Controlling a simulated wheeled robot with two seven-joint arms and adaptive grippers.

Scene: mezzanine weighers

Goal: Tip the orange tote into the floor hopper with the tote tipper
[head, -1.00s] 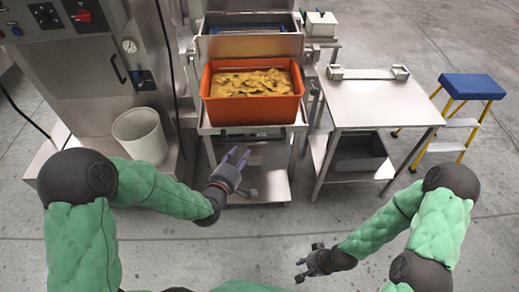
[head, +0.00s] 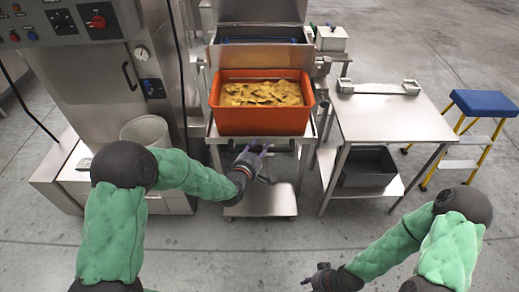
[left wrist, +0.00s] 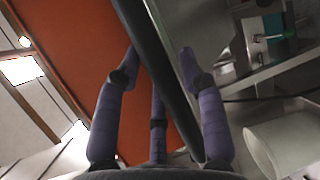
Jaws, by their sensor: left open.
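The orange tote (head: 262,121), filled with yellow chip-like pieces (head: 262,93), sits upright on the metal tote tipper (head: 212,131). My left gripper (head: 258,150) is open just below the tote's front, at the tipper's front edge. In the left wrist view its purple fingers (left wrist: 158,65) spread either side of a dark bar (left wrist: 165,75); I cannot tell if they touch it. The tote's orange wall (left wrist: 85,60) fills the left of that view. My right gripper (head: 315,274) hangs low at the bottom of the head view, away from the tote; its jaws are too small to judge.
A steel side table (head: 390,120) with a grey bin (head: 368,167) on its lower shelf stands right of the tipper. A blue-topped yellow step (head: 485,103) is farther right. A control cabinet (head: 88,80) and pale bucket (head: 146,131) stand left. The floor in front is clear.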

